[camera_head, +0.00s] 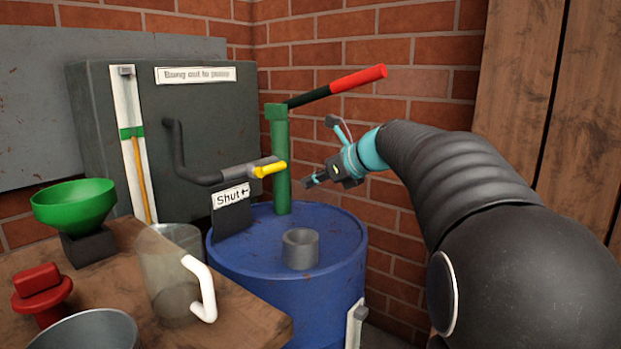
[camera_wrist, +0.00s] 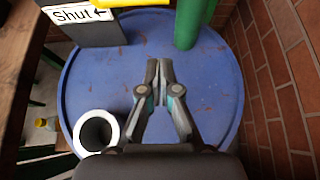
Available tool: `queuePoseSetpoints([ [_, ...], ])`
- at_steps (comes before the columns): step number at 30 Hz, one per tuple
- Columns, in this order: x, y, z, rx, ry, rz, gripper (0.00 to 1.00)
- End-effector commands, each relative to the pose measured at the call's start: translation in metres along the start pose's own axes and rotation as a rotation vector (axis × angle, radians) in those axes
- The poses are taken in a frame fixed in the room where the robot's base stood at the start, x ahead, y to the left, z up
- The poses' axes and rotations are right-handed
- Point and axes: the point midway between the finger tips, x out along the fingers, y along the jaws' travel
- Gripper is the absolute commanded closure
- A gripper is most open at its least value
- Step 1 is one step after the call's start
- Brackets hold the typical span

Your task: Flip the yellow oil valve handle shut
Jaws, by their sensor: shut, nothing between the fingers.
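The yellow valve handle (camera_head: 270,170) sticks out to the right from the end of a grey pipe valve (camera_head: 245,169), above the blue drum. In the wrist view the yellow handle (camera_wrist: 130,3) is cut off at the top edge. A "Shut" sign with an arrow pointing left (camera_head: 231,196) stands just below it. My gripper (camera_head: 309,183) is to the right of the handle and apart from it, over the drum's right side. In the wrist view my gripper (camera_wrist: 159,72) is shut and empty, with the fingertips together.
The blue drum (camera_head: 338,238) has a grey ring (camera_head: 301,249) on its lid. A green pump post (camera_head: 280,160) with a red-gripped lever (camera_head: 357,79) rises behind the handle. A clear jug (camera_head: 165,270) and green funnel (camera_head: 74,204) stand at left. A brick wall bounds the right.

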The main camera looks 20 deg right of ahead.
Motion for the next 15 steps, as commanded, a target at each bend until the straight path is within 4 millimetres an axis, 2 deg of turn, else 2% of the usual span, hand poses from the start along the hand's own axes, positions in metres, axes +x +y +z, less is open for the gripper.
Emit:
queuePoseSetpoints([
  [3, 0.025, 0.001, -0.002, 0.000, 0.002, 0.004, 1.00],
  [12, 0.080, 0.001, -0.002, -0.001, 0.002, 0.003, 1.00],
  [15, 0.070, 0.000, 0.017, -0.005, -0.001, -0.001, 1.00],
])
